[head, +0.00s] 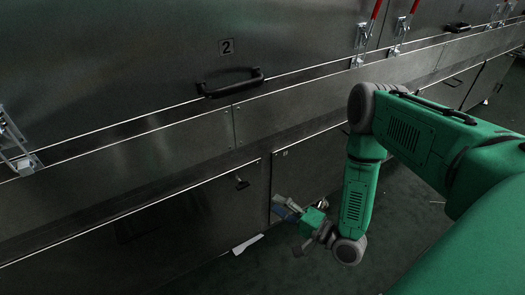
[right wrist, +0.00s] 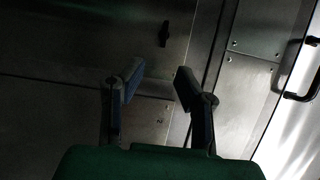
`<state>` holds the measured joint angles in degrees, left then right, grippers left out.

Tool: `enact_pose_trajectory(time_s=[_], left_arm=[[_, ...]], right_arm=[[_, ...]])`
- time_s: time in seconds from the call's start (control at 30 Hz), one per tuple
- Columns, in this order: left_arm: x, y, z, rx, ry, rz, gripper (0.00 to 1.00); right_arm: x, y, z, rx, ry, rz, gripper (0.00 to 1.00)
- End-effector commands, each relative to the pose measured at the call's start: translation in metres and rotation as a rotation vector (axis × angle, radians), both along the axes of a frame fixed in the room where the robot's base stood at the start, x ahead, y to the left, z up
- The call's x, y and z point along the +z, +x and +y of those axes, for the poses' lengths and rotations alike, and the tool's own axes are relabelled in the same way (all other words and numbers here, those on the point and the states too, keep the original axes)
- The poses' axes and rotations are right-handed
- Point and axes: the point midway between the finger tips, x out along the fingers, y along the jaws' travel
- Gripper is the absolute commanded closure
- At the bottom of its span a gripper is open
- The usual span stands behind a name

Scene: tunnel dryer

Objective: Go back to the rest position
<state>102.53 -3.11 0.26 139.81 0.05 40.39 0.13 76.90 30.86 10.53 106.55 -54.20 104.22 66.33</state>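My right gripper (head: 288,208) hangs low beside the dryer's lower panels, at the end of my green right arm. In the right wrist view its two fingers (right wrist: 157,86) stand apart with nothing between them, so it is open and empty. Beyond the fingers is a dark metal panel (right wrist: 60,45) with a small black latch knob (right wrist: 164,34). The latch knob also shows in the head view (head: 242,182), up and left of the gripper and apart from it. My left gripper is not in view.
The steel dryer wall (head: 150,60) runs across the scene, with a black handle (head: 232,81) under the number 2 plate (head: 227,46). Red-handled clamps (head: 362,42) stand at the upper right. A pale flat piece (head: 247,244) lies near the dryer's foot. Dark floor (head: 400,220) is open around my arm.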

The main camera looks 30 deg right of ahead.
Motion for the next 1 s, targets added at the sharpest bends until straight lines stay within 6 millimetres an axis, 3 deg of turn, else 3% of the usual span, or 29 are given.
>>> enact_pose_trajectory(time_s=[0.27,0.43,0.5,0.57,0.7,0.93,1.0], left_arm=[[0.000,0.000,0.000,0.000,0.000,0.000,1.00],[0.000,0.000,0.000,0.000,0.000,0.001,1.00],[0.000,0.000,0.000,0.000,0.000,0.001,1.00],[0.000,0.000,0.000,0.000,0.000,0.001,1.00],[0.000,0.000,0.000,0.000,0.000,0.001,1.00],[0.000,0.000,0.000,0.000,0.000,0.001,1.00],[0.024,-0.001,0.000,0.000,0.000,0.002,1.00]], right_arm=[[-0.002,0.001,0.007,0.008,-0.030,0.020,0.72],[-0.027,-0.008,0.058,0.123,-0.339,0.214,0.72],[-0.042,-0.029,0.078,0.232,-0.556,0.337,0.72],[-0.052,-0.055,0.086,0.344,-0.742,0.439,0.72],[-0.057,-0.118,0.077,0.603,-1.086,0.630,0.72],[-0.027,-0.209,0.030,0.981,-1.435,0.886,0.72],[-0.007,-0.205,0.032,0.966,-1.422,0.878,0.72]])
